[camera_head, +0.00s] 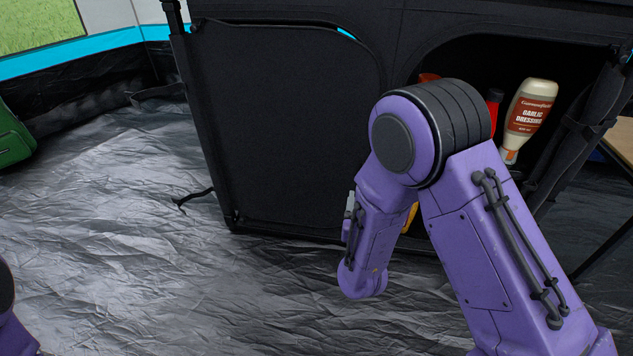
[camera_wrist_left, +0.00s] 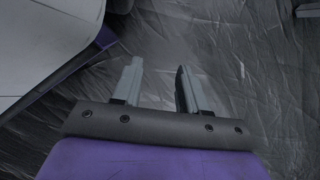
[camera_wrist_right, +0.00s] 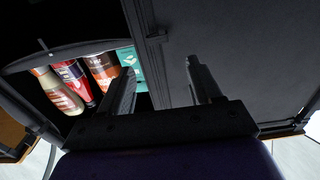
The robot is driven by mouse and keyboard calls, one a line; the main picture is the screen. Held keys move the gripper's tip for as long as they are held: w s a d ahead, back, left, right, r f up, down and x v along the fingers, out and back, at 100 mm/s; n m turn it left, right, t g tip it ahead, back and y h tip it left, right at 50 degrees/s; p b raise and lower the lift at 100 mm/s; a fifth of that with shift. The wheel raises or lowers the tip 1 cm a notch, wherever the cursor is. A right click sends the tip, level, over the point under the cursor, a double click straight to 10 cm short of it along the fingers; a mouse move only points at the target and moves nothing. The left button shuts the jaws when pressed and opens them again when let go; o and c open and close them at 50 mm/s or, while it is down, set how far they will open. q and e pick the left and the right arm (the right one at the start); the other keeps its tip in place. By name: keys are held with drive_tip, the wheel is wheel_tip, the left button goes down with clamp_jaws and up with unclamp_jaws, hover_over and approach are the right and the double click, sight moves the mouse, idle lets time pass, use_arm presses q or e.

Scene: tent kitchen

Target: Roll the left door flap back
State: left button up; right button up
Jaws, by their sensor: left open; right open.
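The left door flap (camera_head: 285,125) is a black fabric panel hanging flat over the left opening of the black cabinet (camera_head: 400,20). It covers that compartment from its top seam almost to the ground. In the right wrist view the black panel (camera_wrist_right: 250,50) fills the upper right. My right gripper (camera_wrist_right: 160,70) is open and empty, facing the cabinet front near a vertical edge between the panel and the open shelf. In the head view it is mostly hidden by my right arm. My left gripper (camera_wrist_left: 157,72) is open and empty above the groundsheet, outside the head view.
The right compartment is open, with a garlic dressing bottle (camera_head: 530,110) and a red bottle (camera_head: 493,102) inside. Several bottles (camera_wrist_right: 78,82) show in the right wrist view. A green bag (camera_head: 12,138) lies far left. The grey groundsheet (camera_head: 130,260) is clear in front.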

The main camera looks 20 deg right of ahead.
sight(361, 158)
use_arm(q)
drive_tip(key=w+a+f+t+b, duration=0.1)
drive_tip(key=f, duration=0.1)
drive_tip(key=w+a+f+t+y+b, duration=0.1)
drive_tip(key=w+f, duration=0.1)
drive_tip(key=w+a+f+t+b, duration=0.1)
drive_tip(key=w+a+f+b, duration=0.1)
drive_tip(key=shift+a+y, duration=0.1)
drive_tip(key=shift+y, duration=0.2)
drive_tip(key=shift+w+a+t, duration=0.25)
drive_tip(key=shift+w+t, duration=0.15)
use_arm(e)
drive_tip(key=x, duration=1)
drive_tip(key=shift+d, duration=0.25)
clamp_jaws()
